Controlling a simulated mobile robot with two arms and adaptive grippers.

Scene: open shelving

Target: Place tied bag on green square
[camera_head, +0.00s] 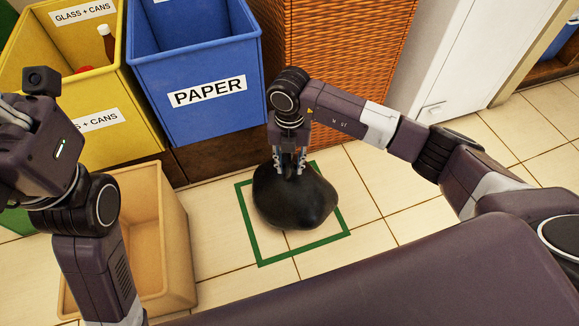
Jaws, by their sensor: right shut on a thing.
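A black tied bag (297,202) is in the middle of the head view, over the green square (262,248) outlined on the tiled floor. My right gripper (289,168) comes down from above and is shut on the top of the bag.
A tan open bin (177,225) stands on the floor at the left, with bare tile between it and the square. A blue PAPER bin (205,125) and a yellow GLASS + CANS bin (125,125) stand behind. A woven orange panel (345,45) and white door (450,70) are at the back.

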